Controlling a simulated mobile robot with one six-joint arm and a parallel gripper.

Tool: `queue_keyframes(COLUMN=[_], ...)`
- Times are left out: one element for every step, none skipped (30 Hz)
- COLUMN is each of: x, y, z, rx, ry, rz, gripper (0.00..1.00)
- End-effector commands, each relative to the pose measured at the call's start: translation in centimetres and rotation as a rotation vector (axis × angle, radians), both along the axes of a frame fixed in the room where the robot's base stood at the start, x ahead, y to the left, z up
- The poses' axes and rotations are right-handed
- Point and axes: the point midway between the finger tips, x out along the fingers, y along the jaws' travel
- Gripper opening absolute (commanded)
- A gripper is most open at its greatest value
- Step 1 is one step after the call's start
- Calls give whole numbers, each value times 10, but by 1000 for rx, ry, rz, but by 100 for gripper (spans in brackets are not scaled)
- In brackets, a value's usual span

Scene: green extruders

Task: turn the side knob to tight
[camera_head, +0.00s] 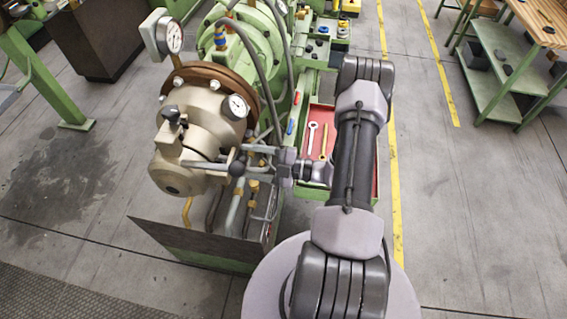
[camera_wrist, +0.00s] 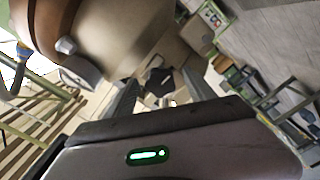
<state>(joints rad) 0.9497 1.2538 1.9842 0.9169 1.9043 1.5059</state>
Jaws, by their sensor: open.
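The beige machine head (camera_head: 200,130) stands at the left in the head view, with a dark knob (camera_head: 172,117) on its upper left side. A lever with a black ball end (camera_head: 236,168) is at its right side, close to my gripper (camera_head: 252,158). In the wrist view a dark faceted knob (camera_wrist: 158,80) shows between the two fingertips of my gripper (camera_wrist: 162,88). The fingers are apart, one on each side of it. I cannot tell whether either finger touches it. In the head view the side facing my gripper is partly hidden.
Pressure gauges (camera_head: 236,106) and hoses sit on and around the machine head. Below it are pipes and a metal panel (camera_head: 190,238). A red tray (camera_head: 322,118) with wrenches lies right of my gripper, partly behind my arm. The floor at the right is clear up to a green shelf (camera_head: 500,70).

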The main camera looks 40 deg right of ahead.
Motion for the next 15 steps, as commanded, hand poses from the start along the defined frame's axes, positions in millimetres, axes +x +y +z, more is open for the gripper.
queue_keyframes(x=[-4, -8, -15, -21, -28, -38, -46, -54, -65, -73, -81, -91, -98, -104, -112], y=[-4, -8, -13, -18, -24, -32, -38, -45, -53, -59, -65, -73, -77, -82, -88], z=[0, 0, 0, 0, 0, 0, 0, 0, 0, 0, 0, 0, 0, -1, -1], rx=[0, 0, 0, 0, 0, -1, -1, -1, -2, -2, -2, -1, -2, -2, -2], ry=[0, 0, 0, 0, 0, 0, 0, 0, -1, -1, -1, 0, -1, -1, 0], rz=[-3, -5, -5, -7, -8, -9, -9, -9, -9, -9, -9, -8, -6, -6, -5], gripper=[63, 63, 63, 63, 63, 63, 63, 63, 63, 63, 63, 63, 63, 63, 63])
